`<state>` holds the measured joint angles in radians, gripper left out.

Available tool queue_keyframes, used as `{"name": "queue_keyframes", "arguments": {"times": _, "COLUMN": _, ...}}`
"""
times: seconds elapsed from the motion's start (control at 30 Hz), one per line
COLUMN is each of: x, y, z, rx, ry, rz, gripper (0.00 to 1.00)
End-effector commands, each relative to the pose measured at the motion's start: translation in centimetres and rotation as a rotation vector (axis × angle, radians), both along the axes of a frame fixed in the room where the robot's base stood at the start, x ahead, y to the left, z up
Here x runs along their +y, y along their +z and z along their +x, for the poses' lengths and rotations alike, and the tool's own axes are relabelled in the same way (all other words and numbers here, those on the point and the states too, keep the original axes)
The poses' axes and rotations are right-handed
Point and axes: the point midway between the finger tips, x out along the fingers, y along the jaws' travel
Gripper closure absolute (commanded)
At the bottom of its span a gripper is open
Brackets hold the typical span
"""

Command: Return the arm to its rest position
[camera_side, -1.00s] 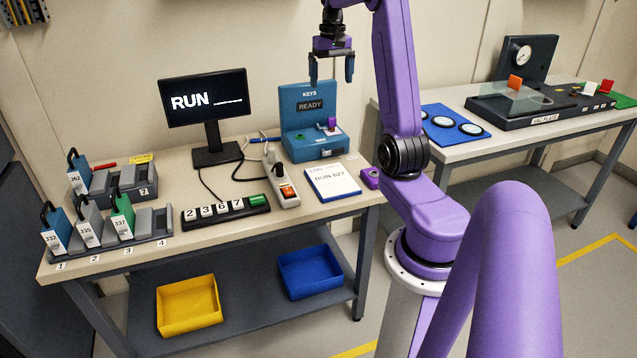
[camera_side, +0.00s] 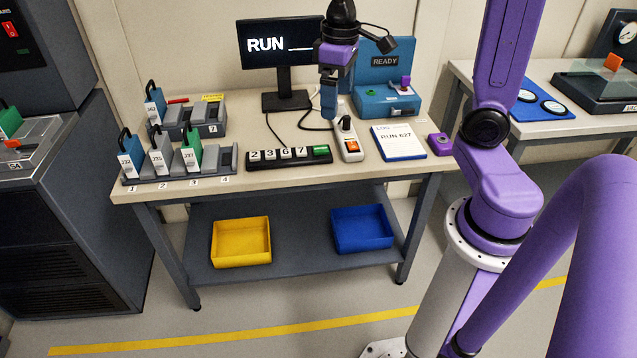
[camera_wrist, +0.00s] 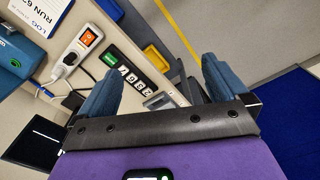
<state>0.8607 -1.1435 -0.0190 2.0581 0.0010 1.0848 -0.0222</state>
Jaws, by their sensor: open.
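My gripper (camera_side: 329,105) hangs from my purple arm above the bench in the side view, in front of the monitor and the blue keys box. Its fingers point down and overlap each other in that view. In the wrist view my gripper (camera_wrist: 158,78) shows two blue fingers spread wide apart with nothing between them. It appears to be clear of the bench, above the power strip (camera_side: 348,138) and the number counter (camera_side: 289,157). The rest position itself is not marked in any view.
The monitor (camera_side: 262,65) and blue keys box (camera_side: 388,100) stand close behind my gripper. A logbook (camera_side: 399,142) lies to the right. A rack (camera_side: 228,160) with tagged blocks stands to the left. Yellow (camera_side: 241,262) and blue (camera_side: 362,250) bins sit on the lower shelf.

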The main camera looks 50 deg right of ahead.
Motion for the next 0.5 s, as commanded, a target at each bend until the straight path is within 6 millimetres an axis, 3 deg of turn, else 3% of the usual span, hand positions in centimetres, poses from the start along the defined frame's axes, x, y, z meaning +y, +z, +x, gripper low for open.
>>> {"name": "queue_keyframes", "arguments": {"times": 0.03, "x": 1.5, "y": -0.2, "z": -1.5, "rx": 0.0, "ry": 0.069, "rz": 0.0, "gripper": 0.0}}
{"name": "queue_keyframes", "arguments": {"times": 0.2, "x": 5.1, "y": -1.3, "z": -6.2, "rx": -0.004, "ry": 0.273, "rz": 0.002, "gripper": 0.0}}
{"name": "queue_keyframes", "arguments": {"times": 0.5, "x": 7.9, "y": -3.2, "z": -14.8, "rx": -0.008, "ry": 0.619, "rz": 0.006, "gripper": 0.0}}
